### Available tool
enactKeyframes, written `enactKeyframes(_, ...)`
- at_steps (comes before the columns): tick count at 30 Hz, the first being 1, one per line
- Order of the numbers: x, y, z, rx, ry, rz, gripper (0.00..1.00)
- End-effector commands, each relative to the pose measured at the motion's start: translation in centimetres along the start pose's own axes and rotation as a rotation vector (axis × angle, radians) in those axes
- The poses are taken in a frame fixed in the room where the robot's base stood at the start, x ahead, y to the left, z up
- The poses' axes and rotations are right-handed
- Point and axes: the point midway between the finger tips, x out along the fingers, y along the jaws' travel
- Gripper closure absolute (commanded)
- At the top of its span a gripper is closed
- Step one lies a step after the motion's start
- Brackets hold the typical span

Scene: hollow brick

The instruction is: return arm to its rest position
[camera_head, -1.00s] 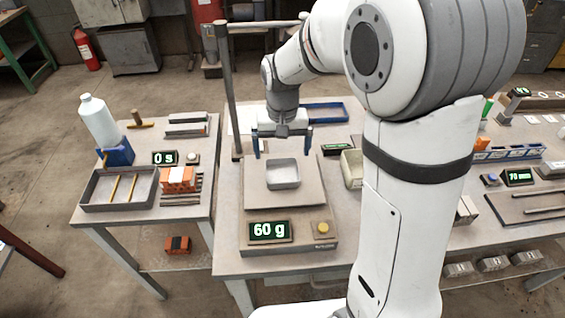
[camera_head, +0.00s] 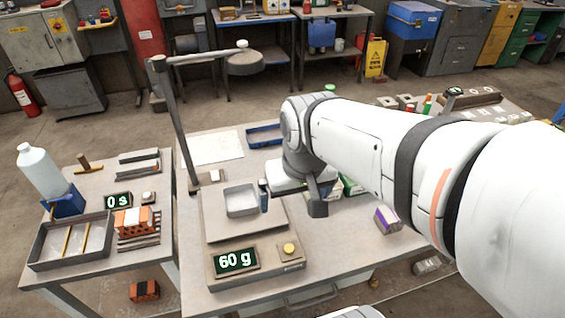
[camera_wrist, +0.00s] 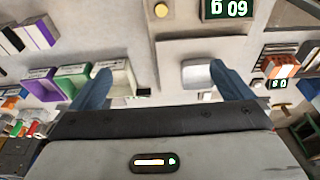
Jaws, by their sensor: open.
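My gripper (camera_head: 291,202) hangs above the table, just right of the scale's metal tray. Its blue fingers stand apart with nothing between them; in the wrist view my gripper (camera_wrist: 160,82) is also open and empty. My white arm reaches in from the right side of the head view and hides part of the table behind it.
A scale (camera_head: 262,262) reading 60 g bears a metal tray (camera_head: 241,201). A lamp stand (camera_head: 176,120) rises behind it. A side table at left holds a white bottle (camera_head: 42,170) and a grey tray (camera_head: 38,258).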

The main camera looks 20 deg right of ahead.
Motion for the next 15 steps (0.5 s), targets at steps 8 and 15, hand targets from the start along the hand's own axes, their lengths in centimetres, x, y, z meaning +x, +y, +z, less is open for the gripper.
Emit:
enactKeyframes(8, 0.0, 1.0, 2.6, -0.001, 0.036, 0.008, 0.00)
enactKeyframes(15, 0.0, 1.0, 2.6, -0.001, 0.036, 0.007, 0.00)
